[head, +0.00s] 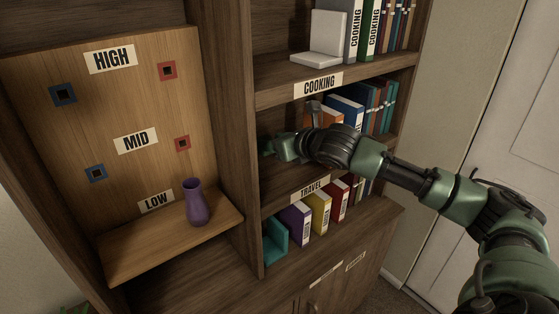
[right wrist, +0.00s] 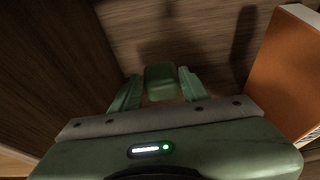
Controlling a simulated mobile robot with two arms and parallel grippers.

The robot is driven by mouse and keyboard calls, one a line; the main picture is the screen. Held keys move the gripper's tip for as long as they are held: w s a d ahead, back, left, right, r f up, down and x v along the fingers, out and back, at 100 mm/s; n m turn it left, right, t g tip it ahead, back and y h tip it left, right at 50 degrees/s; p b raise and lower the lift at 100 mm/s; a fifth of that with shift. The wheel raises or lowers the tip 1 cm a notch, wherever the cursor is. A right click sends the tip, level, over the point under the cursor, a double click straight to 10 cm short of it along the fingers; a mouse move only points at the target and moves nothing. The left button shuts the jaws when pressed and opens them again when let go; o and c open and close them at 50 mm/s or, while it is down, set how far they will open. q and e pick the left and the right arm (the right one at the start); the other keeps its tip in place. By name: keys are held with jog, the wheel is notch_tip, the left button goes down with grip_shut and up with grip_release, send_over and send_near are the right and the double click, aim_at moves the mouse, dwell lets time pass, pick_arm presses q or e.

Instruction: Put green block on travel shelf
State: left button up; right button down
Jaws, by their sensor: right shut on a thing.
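The green block (right wrist: 160,80) is between the two green fingers of my right gripper (right wrist: 158,90) in the right wrist view. The gripper is shut on it. In the head view my right gripper (head: 272,148) reaches into the left part of the middle shelf, above the board (head: 285,187) that carries the TRAVEL label (head: 311,189). The block is hard to tell from the green fingers there. I cannot tell whether it touches the board. My left gripper is not in view.
An orange book (right wrist: 285,75) stands close to the right of the gripper, with a blue book (head: 345,110) and several others beyond. The upright wall (head: 232,120) is on the left. The COOKING shelf board (head: 280,86) is above. A purple vase (head: 196,203) stands on the low ledge.

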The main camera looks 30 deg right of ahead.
jog(key=f, duration=0.3)
jog(key=shift+s, duration=0.3)
jog(key=f, duration=0.2)
jog(key=shift+w+a+f, duration=0.1)
jog(key=shift+w+f, duration=0.15)
jog(key=shift+f, duration=0.5)
jog(key=shift+s, duration=0.1)
jog(key=c, duration=0.9)
grip_release()
jog(key=shift+f, duration=0.15)
jog(key=shift+o, duration=0.9)
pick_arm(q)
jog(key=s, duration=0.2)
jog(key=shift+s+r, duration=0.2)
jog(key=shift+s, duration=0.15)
